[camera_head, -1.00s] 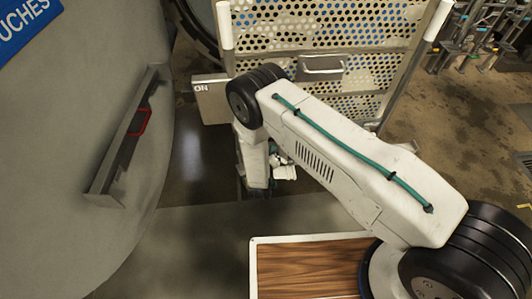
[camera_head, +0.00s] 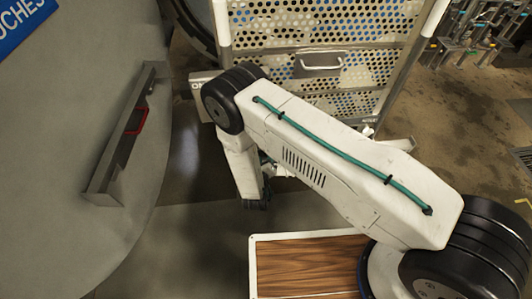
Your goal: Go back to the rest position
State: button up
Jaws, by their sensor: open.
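My white arm crosses the middle of the view, with a teal cable along its upper link. From the black elbow joint at the upper left, the forearm hangs down to a dark wrist joint. Beyond the wrist, the arm passes behind the upper link, where small parts show only in pieces. My gripper is hidden there, and I cannot make out its fingers. No object is seen held.
A perforated cart (camera_head: 408,62) with a handle (camera_head: 320,64) stands behind the arm. A large grey curved door (camera_head: 60,130) with a red-marked handle bar (camera_head: 137,120) fills the left. Floor (camera_head: 455,120) is open at the right.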

jog(key=shift+s+a+r, duration=0.1)
jog(key=shift+s+r, duration=0.1)
jog(key=shift+s, duration=0.5)
jog(key=shift+f, duration=0.1)
